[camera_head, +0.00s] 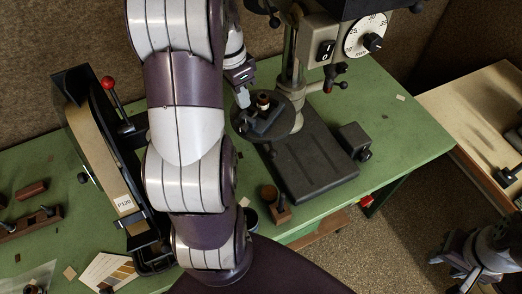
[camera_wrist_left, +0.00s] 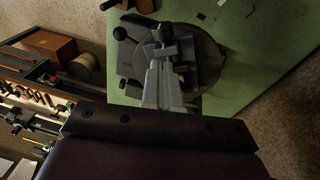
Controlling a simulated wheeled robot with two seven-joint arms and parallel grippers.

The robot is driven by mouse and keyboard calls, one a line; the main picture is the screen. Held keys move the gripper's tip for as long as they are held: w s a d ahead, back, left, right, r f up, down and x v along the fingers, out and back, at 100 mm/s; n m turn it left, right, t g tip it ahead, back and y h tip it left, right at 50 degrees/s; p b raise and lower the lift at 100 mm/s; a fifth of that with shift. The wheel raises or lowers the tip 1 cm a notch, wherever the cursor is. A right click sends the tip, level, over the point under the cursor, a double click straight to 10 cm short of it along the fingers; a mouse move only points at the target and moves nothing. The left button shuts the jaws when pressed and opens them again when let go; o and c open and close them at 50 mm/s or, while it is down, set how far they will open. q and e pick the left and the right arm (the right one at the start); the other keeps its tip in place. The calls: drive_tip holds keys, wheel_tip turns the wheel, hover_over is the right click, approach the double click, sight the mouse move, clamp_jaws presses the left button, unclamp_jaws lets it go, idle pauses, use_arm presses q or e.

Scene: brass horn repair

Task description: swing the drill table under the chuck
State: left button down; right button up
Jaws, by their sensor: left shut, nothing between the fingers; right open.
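The drill table is a dark round disc (camera_head: 287,126) on the drill press column, left of the press base, with a small vise (camera_head: 265,112) on top. In the left wrist view the round table (camera_wrist_left: 212,62) lies just beyond my fingers. My left gripper (camera_head: 243,98) is shut and empty at the table's left edge, by the vise; I cannot tell whether it touches. Its closed fingers also show in the left wrist view (camera_wrist_left: 160,82). My right gripper (camera_head: 452,268) is open and empty at lower right, over the floor. The chuck is not clearly visible.
The drill press head (camera_head: 322,38) with its dial (camera_head: 368,36) stands above. Its dark base (camera_head: 312,165) lies on the green bench (camera_head: 400,125). A belt sander (camera_head: 98,150) stands left, beside my left arm. A wooden block (camera_head: 283,213) sits near the bench's front edge.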

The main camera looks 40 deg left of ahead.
use_arm(q)
drive_tip(key=d+m, duration=0.1)
drive_tip(key=m, duration=0.2)
drive_tip(key=s+d+f+m+h, duration=0.1)
drive_tip(key=m, duration=0.3)
drive_tip(key=s+d+m, duration=0.1)
drive_tip(key=m, duration=0.2)
drive_tip(key=shift+s+d+f+m, duration=0.1)
drive_tip(key=shift+d+f+m, duration=0.2)
drive_tip(key=shift+d, duration=0.1)
use_arm(e)
drive_tip(key=shift+f, duration=0.3)
use_arm(q)
drive_tip(key=shift+s, duration=0.1)
drive_tip(key=b, duration=0.5)
hover_over(261, 142)
drive_tip(key=s, duration=0.3)
wheel_tip(261, 142, down, 6)
drive_tip(key=x, duration=0.1)
drive_tip(key=p+x, duration=0.1)
drive_tip(key=x, duration=0.1)
drive_tip(key=shift+w+d+f+p, duration=0.3)
drive_tip(key=shift+w+d+p, duration=0.05)
drive_tip(key=shift+w+p, duration=0.05)
use_arm(e)
wheel_tip(261, 142, down, 4)
drive_tip(key=shift+r, duration=0.25)
